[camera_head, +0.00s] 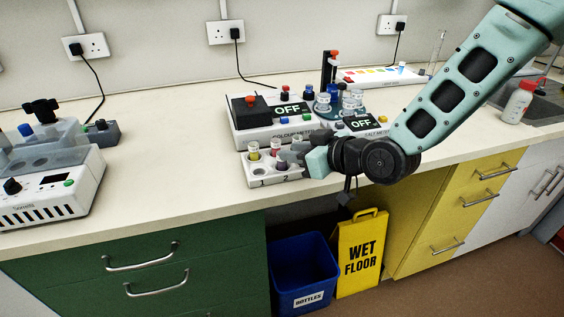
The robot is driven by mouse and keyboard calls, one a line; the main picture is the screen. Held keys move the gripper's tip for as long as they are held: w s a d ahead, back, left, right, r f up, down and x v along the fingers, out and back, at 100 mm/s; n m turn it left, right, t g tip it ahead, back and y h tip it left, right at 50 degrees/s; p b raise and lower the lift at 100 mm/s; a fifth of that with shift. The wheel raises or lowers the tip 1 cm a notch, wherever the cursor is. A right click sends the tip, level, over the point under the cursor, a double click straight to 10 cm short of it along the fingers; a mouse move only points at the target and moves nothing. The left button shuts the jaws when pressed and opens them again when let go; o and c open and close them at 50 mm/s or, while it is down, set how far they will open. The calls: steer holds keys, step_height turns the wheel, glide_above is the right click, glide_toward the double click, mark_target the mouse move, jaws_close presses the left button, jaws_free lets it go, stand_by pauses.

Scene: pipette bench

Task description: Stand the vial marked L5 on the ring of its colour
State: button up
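A small white rack (256,172) with numbers on its front holds several vials. One is a yellow vial (254,152), one has a red top (275,145), and one looks dark purple (282,164). No L5 mark can be read on any of them. My gripper (292,155) is at the right side of the rack, close to the purple vial. Its fingers are small and partly hidden, so I cannot tell whether they hold anything.
A colour meter (268,135) reading OFF stands behind the rack. A salt meter (362,125) and a round blue stand (327,114) with clear jars are beside it. A grey-and-white machine (58,195) stands at left. Bare worktop (175,140) lies between.

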mark_target(282, 163)
steer(key=x, duration=0.4)
steer(key=shift+w+a+f+p, duration=0.1)
steer(key=shift+a+f+p, duration=0.1)
steer(key=shift+f+p, duration=0.3)
jaws_close()
